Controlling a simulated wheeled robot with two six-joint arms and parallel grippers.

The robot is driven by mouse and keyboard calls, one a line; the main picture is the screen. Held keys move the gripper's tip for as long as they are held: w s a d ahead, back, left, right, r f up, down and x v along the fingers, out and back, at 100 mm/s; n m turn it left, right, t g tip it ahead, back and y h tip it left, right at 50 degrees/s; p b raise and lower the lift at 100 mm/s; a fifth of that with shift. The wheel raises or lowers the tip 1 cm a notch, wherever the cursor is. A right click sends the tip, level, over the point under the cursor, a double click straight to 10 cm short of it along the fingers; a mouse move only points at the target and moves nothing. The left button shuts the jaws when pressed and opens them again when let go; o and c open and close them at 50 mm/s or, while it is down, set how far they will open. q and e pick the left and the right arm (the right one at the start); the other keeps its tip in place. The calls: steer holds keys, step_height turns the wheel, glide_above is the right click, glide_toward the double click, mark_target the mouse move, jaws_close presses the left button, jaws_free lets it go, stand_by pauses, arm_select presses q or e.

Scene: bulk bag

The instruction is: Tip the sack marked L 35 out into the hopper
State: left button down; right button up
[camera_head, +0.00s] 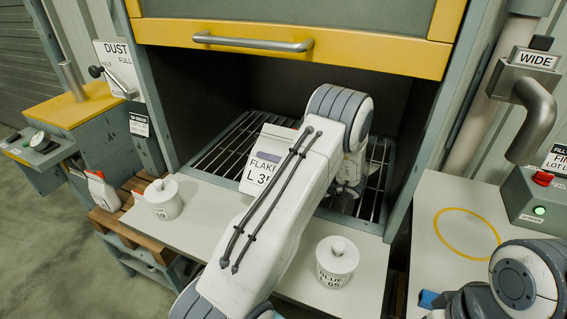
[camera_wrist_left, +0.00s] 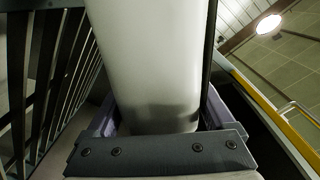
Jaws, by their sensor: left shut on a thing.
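The white sack marked L 35 (camera_head: 257,172) is inside the hopper opening, over the slatted grate (camera_head: 226,145). It looks tilted, and my left arm hides part of it. My left gripper (camera_wrist_left: 158,118) is shut on the sack. In the left wrist view the pale sack body (camera_wrist_left: 150,60) rises between the purple fingers, and grate bars show beside it. I cannot see from here whether anything is pouring out. Part of my right gripper (camera_head: 430,299) shows low at the right, above the side table; its opening is unclear.
A white lidded jar (camera_head: 163,199) stands on the front ledge at left, and one marked BLUE 65 (camera_head: 336,262) at right. The yellow-edged hood door (camera_head: 290,45) is raised above. A side table with a yellow ring (camera_head: 467,234) and a control box (camera_head: 535,200) are at right.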

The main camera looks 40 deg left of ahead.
arm_select(q)
steer(key=shift+s+f+m+p, duration=0.15)
steer(key=shift+s+m+p, duration=0.1)
steer(key=shift+m+p, duration=0.5)
steer(key=shift+f, duration=0.15)
steer(key=shift+s+f, duration=0.1)
steer(key=shift+f, duration=0.05)
steer(key=shift+s+d+f+m+p, duration=0.1)
steer(key=shift+m+p, duration=0.25)
steer(key=shift+p, duration=0.25)
steer(key=shift+s+f+m+p, duration=0.15)
steer(key=shift+f+m+p, duration=0.2)
steer(key=shift+m, duration=0.15)
steer(key=shift+f, duration=0.15)
